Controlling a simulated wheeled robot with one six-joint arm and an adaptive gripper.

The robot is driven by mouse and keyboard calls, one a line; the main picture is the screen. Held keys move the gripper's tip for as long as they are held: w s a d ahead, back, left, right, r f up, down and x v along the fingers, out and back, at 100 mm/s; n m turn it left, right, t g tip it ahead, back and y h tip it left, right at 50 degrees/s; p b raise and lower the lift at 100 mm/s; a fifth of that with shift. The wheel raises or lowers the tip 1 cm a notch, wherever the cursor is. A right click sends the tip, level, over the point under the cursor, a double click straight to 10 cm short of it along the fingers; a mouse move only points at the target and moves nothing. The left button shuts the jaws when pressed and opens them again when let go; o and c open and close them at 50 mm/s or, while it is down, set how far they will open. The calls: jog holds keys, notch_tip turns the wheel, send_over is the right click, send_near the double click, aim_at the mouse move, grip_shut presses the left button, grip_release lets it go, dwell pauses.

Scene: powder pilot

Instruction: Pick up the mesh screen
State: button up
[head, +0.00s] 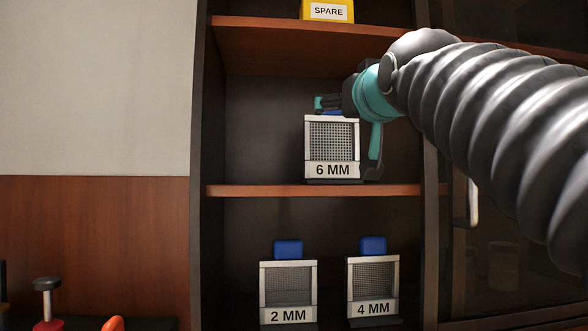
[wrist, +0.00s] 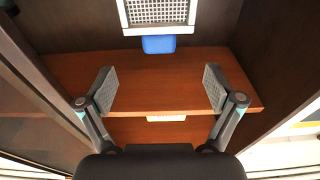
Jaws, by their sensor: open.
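The 6 MM mesh screen (head: 331,142) stands upright on the middle shelf in the head view, a light frame around grey mesh. Its blue tab (head: 333,113) is mostly hidden behind my gripper (head: 330,103), which is at the screen's top edge. In the wrist view, a mesh screen (wrist: 157,11) shows at the top with its blue tab (wrist: 158,44). My gripper (wrist: 158,88) is open there, with the tab beyond the fingertips and nothing between them. The 2 MM screen (head: 288,284) and 4 MM screen (head: 374,280) stand on the level below.
A yellow SPARE box (head: 327,11) sits on the upper shelf (head: 270,33), above my gripper. The middle shelf (head: 255,190) is bare left of the 6 MM screen. The cabinet's dark left side (head: 198,120) and a right-hand door handle (head: 473,203) bound the space.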

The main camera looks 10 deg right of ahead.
aim_at(331, 116)
jog(key=shift+w+d+r+p, duration=0.1)
jog(key=shift+w+r+p, duration=0.4)
jog(key=shift+w, duration=1.75)
jog(key=shift+w+r+p, duration=0.4)
jog(key=shift+w+r, duration=0.25)
jog(key=shift+w, duration=1.6)
jog(key=shift+w+d+r+p, duration=0.1)
jog(key=shift+w+r+p, duration=0.4)
jog(key=shift+w, duration=1.75)
jog(key=shift+a, duration=0.1)
grip_shut()
jog(key=shift+s+r, duration=0.1)
jog(key=shift+r, duration=0.05)
